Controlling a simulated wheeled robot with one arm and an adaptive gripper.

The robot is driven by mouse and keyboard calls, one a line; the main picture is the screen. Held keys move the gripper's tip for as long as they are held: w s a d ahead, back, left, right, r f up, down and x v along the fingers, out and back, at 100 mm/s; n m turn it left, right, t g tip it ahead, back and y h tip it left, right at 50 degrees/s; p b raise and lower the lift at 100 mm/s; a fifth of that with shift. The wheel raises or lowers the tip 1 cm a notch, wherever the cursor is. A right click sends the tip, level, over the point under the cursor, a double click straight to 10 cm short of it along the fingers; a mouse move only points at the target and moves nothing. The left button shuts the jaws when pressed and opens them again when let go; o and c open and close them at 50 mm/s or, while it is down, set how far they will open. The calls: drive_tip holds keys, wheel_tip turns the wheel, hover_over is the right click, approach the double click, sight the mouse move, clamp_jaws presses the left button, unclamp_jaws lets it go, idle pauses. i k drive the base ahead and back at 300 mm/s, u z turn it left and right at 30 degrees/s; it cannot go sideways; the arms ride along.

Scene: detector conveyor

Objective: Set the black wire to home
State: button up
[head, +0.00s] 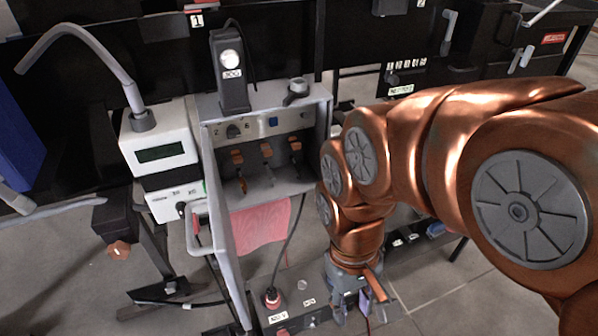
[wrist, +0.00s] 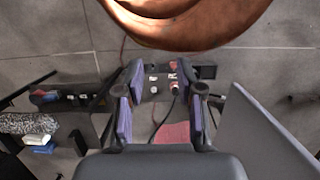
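A thin black wire (head: 288,240) hangs from the open grey cabinet (head: 225,240) down to a red and grey plug (head: 271,298) on a low dark panel (head: 296,318). The panel has small white labels, too small to read surely. In the wrist view the plug (wrist: 175,86) and wire (wrist: 172,106) show between my fingers, further off. My gripper (head: 362,312) is open and empty, to the right of the panel in the head view; its spread fingers also show in the wrist view (wrist: 160,115). It appears apart from the wire.
The cabinet holds several orange-handled levers (head: 266,152), with a red cloth (head: 262,224) below. A white display box (head: 160,150) stands left; a black lamp unit (head: 231,70) sits on top. The cabinet's open door (wrist: 265,135) is close on the right in the wrist view.

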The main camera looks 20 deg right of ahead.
sight(299, 170)
drive_tip(key=z, duration=0.9)
drive_tip(key=k, duration=0.95)
drive_tip(key=u, duration=1)
drive_tip(key=i, duration=0.55)
drive_tip(key=u, duration=0.05)
